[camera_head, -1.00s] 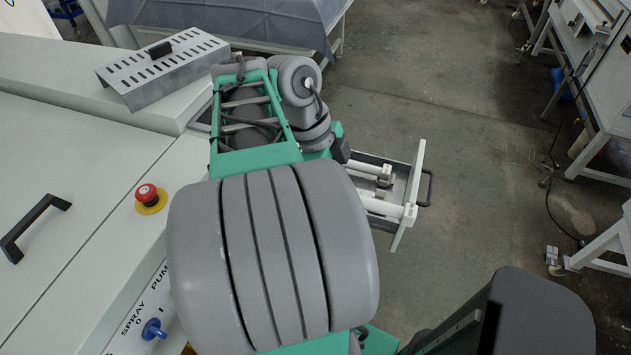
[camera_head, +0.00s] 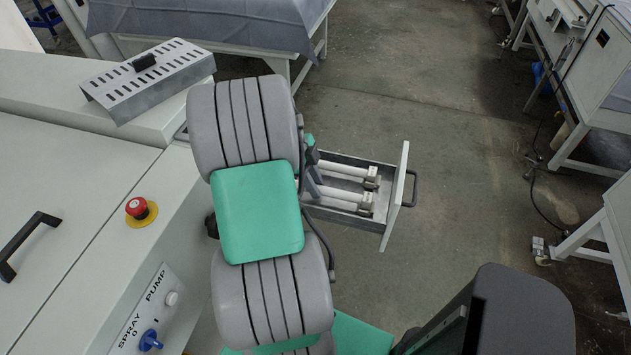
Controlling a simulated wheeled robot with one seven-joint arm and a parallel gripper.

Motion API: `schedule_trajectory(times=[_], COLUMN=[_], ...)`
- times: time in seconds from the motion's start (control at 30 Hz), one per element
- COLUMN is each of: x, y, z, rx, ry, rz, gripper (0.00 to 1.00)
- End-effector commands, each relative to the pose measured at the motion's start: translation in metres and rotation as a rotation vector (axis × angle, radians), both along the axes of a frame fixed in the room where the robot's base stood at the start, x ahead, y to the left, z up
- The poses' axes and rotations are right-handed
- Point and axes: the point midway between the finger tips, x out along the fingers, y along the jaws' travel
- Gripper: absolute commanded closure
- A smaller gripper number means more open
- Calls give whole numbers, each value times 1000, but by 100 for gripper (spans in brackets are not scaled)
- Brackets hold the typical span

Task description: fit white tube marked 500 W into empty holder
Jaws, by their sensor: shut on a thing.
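An open drawer (camera_head: 396,190) sticks out to the right from the machine's side. Two white tubes lie side by side in it, a far tube (camera_head: 345,170) and a near tube (camera_head: 340,194). Their right ends are at grey holders (camera_head: 370,179) near the drawer front. No 500 W mark is readable. My gripper (camera_head: 317,186) is at the left part of the drawer, mostly hidden behind my arm. It is shut on a white tube, which looks to be the near one. The tubes' left ends are hidden, so I cannot tell how they are seated.
The white machine top (camera_head: 60,150) carries a slotted metal cover (camera_head: 150,80), a red stop button (camera_head: 138,208) and a black handle (camera_head: 30,240). A blue knob (camera_head: 150,340) is on its front panel. Open floor (camera_head: 470,130) lies right of the drawer, with benches at the far right.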

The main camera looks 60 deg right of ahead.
Motion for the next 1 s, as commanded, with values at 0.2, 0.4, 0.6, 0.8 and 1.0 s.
schedule_trajectory(times=[0.2,0.4,0.6,0.8,1.0], x=[0,0,0,0,8], y=[0,0,0,0,0], z=[-3,-4,-3,-3,16], rx=[0,0,0,0,-4], ry=[0,0,0,0,-2], rz=[0,0,0,0,2], gripper=[100,69,55,55,55])
